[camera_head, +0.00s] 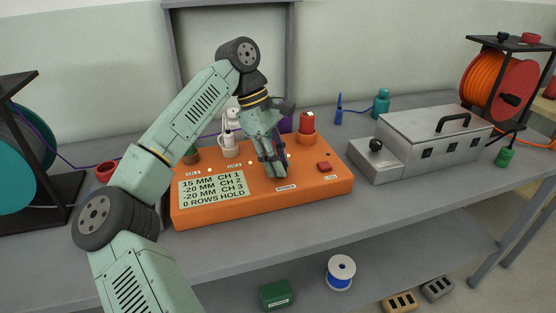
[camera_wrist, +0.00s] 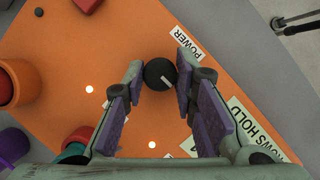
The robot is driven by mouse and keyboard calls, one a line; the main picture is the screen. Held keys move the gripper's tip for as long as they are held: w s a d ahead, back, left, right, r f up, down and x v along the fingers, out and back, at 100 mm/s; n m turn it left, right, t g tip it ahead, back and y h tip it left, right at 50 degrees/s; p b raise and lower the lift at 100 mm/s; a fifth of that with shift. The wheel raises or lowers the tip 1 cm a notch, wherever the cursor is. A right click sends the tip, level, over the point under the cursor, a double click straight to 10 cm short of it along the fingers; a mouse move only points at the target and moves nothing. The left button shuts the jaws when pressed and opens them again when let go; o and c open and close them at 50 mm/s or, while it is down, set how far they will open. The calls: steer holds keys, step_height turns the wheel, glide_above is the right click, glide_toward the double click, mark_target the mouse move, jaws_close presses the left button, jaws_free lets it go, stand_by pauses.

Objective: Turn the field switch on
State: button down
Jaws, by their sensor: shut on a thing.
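A black round knob (camera_wrist: 160,73) with a white mark sits on the orange panel box (camera_head: 230,215), beside a label reading POWER (camera_wrist: 184,42). My gripper (camera_head: 276,180) points down at this knob, with its fingers on both sides and shut on it. In the head view my fingers largely hide the knob. The panel's display (camera_head: 212,188) reads 15 MM CH 1, -20 MM CH 2, -20 MM CH 3 and 0 ROWS HOLD. No label reading "field switch" can be made out.
A red button (camera_head: 324,167) labelled LOG is at the panel's right. Colored plugs, one a red plug (camera_head: 306,122), stand along its back edge. The bench front is clear.

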steer(key=c, duration=1.3)
jaws_free()
steer(key=v, duration=1.2)
steer(key=shift+a+f, duration=0.1)
